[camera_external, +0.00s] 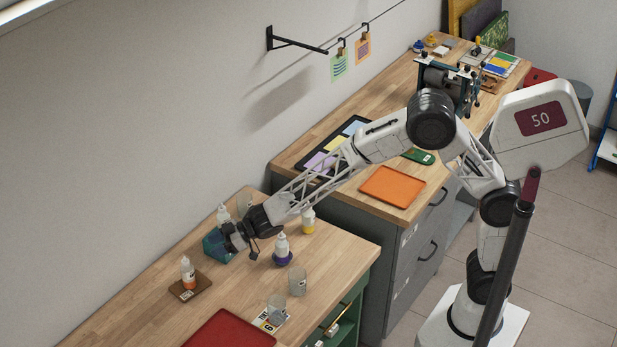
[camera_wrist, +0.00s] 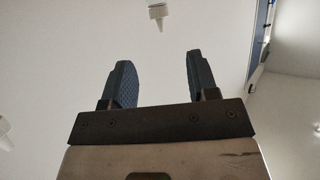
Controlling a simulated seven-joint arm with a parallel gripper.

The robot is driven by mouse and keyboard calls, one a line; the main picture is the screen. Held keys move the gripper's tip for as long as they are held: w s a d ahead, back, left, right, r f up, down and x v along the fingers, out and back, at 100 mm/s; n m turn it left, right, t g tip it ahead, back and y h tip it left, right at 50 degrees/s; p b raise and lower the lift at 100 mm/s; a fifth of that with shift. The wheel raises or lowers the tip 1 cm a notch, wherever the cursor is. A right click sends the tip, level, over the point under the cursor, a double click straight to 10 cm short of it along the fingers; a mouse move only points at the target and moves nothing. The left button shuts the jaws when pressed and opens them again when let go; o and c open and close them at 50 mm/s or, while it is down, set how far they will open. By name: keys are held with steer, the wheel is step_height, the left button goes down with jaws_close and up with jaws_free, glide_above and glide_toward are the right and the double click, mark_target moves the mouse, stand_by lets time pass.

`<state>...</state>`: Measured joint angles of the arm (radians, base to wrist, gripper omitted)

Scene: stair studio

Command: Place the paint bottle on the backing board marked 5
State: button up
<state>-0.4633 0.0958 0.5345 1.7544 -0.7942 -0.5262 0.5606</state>
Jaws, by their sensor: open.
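Several white paint bottles with pointed caps stand on the near wooden bench in the external view. One with an orange band (camera_external: 187,271) stands on a small brown board (camera_external: 178,290) whose label I cannot read. One (camera_external: 282,246) sits in a purple round base, one with a yellow band (camera_external: 308,221) stands behind it, and one (camera_external: 223,213) is partly hidden behind my gripper (camera_external: 232,238). My gripper is low over the bench beside a teal holder (camera_external: 213,246). In the wrist view its fingers (camera_wrist: 158,75) are apart and empty, with a white nozzle (camera_wrist: 157,13) beyond them. I cannot make out a board marked 5.
Two clear cups (camera_external: 297,281) stand near the front edge, one on a numbered card (camera_external: 262,323). A red tray (camera_external: 230,332) lies at the front. An orange tray (camera_external: 392,187) is on the far bench. The bench's left part is mostly clear.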

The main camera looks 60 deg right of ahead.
steer(key=s+d+r+m+h, duration=0.2)
steer(key=s+d+r+h, duration=0.15)
steer(key=d, duration=0.65)
steer(key=s+d+r+m+h, duration=0.2)
steer(key=s+d+r, duration=0.3)
steer(key=d, duration=0.5)
steer(key=s+d+r+m+h, duration=0.2)
steer(key=s+d+r+h, duration=0.15)
steer(key=d, duration=0.65)
steer(key=s+d+r+m+g+h, duration=0.2)
steer(key=s+d, duration=0.9)
steer(key=s, duration=0.4)
steer(key=s+d+f+m+g, duration=0.1)
steer(key=s+d+g, duration=0.1)
steer(key=s, duration=0.8)
steer(key=s+d+m+g, duration=0.1)
steer(key=s+d+g, duration=0.1)
steer(key=s, duration=0.8)
steer(key=shift+d+f+y, duration=0.3)
steer(key=shift+d+f, duration=0.05)
